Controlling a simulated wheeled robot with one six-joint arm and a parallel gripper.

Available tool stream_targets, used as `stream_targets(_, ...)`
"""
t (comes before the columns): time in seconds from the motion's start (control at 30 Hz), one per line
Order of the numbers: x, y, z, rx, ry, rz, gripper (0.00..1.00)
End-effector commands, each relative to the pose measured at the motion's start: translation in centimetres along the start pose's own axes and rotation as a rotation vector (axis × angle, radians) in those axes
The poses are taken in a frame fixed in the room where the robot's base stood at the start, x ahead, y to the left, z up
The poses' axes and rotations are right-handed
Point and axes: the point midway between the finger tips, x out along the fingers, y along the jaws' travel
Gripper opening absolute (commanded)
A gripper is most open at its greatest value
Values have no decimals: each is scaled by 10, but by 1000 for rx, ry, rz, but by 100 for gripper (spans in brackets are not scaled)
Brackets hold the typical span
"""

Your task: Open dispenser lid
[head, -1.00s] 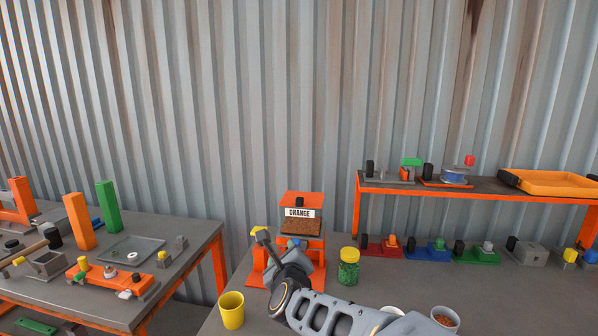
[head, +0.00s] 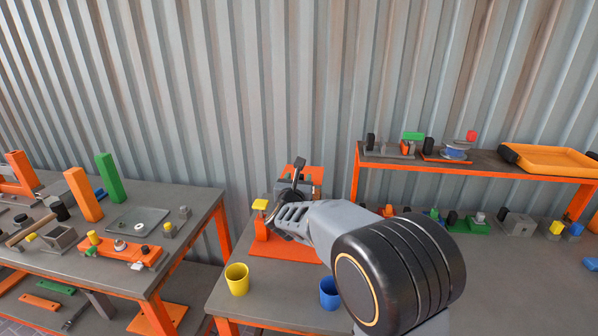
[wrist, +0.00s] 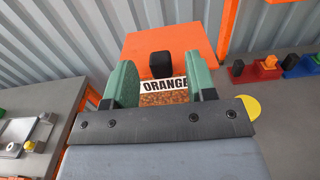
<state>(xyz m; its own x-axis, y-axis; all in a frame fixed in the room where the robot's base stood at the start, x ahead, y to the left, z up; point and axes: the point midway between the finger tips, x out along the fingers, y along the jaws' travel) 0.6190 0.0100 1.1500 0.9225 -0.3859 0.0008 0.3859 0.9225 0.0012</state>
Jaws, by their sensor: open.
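The orange dispenser (head: 314,172) stands on the workbench near the wall, mostly hidden by my arm in the head view. In the wrist view its flat orange lid (wrist: 190,42) looks closed, with a black knob (wrist: 161,65) near its front edge. Below it are the "ORANGE" label (wrist: 164,85) and brown granules behind the front. My gripper (wrist: 161,76) is open, its two green fingers on either side of the knob in the picture, with gaps to both. Its exact depth relative to the knob cannot be told. In the head view my arm hides the fingers.
A yellow cup (head: 237,279) and a blue cup (head: 329,292) stand at the bench front. A raised shelf (head: 480,183) with an orange tray (head: 553,158) is at the right. Another cluttered table (head: 190,207) is at the left. The bench's right part has clear room.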

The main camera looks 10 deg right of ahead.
Motion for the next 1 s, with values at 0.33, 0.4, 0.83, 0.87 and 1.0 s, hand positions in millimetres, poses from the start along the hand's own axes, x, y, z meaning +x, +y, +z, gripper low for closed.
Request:
stream_targets(0.33, 32, 1, 0, -1, 1, 2, 51)
stream_targets(0.4, 33, 1, 0, -1, 0, 3, 51)
stream_targets(0.83, 34, 2, 0, -1, 1, 4, 38)
stream_targets(0.87, 34, 2, 0, -1, 1, 4, 35)
stream_targets(1.0, 34, 2, 0, -1, 1, 4, 21)
